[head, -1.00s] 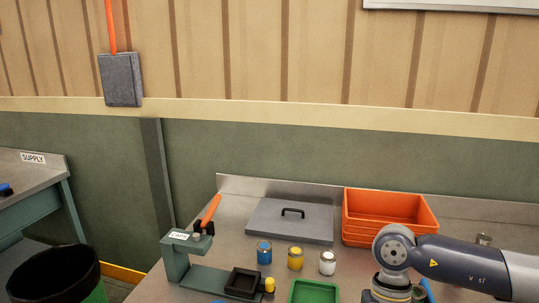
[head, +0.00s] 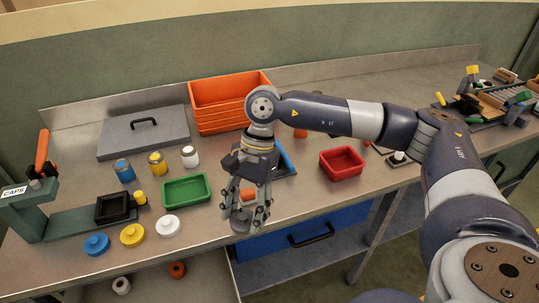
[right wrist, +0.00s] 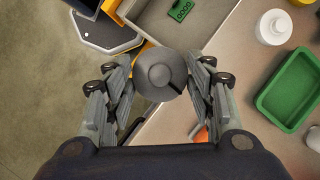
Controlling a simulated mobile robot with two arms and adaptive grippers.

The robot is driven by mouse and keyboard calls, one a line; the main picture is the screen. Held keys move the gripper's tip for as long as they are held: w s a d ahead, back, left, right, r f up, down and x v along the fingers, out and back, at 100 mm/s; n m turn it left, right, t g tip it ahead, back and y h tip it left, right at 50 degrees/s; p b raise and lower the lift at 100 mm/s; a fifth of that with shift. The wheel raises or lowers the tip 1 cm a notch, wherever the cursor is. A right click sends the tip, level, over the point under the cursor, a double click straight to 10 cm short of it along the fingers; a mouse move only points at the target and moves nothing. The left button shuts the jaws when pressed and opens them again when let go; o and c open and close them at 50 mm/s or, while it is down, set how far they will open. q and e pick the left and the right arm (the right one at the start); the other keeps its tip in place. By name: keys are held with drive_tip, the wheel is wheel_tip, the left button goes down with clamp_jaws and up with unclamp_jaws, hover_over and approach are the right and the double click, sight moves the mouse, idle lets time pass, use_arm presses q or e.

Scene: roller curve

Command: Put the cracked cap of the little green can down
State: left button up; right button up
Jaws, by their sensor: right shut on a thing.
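My right gripper (head: 246,208) is shut on a grey round cap (head: 241,222) above the front edge of the bench. In the right wrist view the cap (right wrist: 158,72) sits between the fingertips of the right gripper (right wrist: 160,82), with a dark crack-like line on its right side. I cannot make out a little green can. Blue (head: 124,171), yellow (head: 157,164) and white (head: 190,157) cans stand behind the green tray. My left gripper is not in view.
A green tray (head: 187,205) lies left of the gripper and a red tray (head: 342,177) to its right. Blue (head: 96,245), yellow (head: 132,236) and white (head: 168,227) caps lie near the front edge. An orange bin (head: 232,121) stands behind. Bare bench shows right of the gripper.

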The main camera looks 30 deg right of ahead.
drive_tip(key=w+d+r+m+t, duration=0.1)
drive_tip(key=w+d+m+t, duration=0.2)
drive_tip(key=m, duration=0.5)
drive_tip(key=w+d+r+m+t+h+b, duration=0.1)
drive_tip(key=w+d+m+t, duration=0.2)
drive_tip(key=m, duration=0.6)
drive_tip(key=shift+w+r+h, duration=0.3)
drive_tip(key=shift+w+r, duration=0.05)
drive_tip(key=shift+w, duration=0.45)
drive_tip(key=w+d+p, duration=0.1)
drive_tip(key=w+d, duration=0.2)
drive_tip(key=d, duration=0.1)
drive_tip(key=w+d+f+p, duration=0.1)
drive_tip(key=w+d+p, duration=0.1)
drive_tip(key=w+d, duration=0.1)
drive_tip(key=w+d+p, duration=0.2)
drive_tip(key=w+d, duration=0.1)
drive_tip(key=d, duration=0.2)
drive_tip(key=shift+f, duration=0.15)
drive_tip(key=shift+w+d+f+p, duration=0.15)
drive_tip(key=shift+d+f+p, duration=0.05)
drive_tip(key=shift+f+p, duration=0.4)
drive_tip(key=shift+w+d+f+p, duration=0.15)
drive_tip(key=shift+d+f+p, duration=0.05)
drive_tip(key=shift+f+p, duration=0.35)
drive_tip(key=shift+f, duration=0.55)
drive_tip(key=o, duration=0.7)
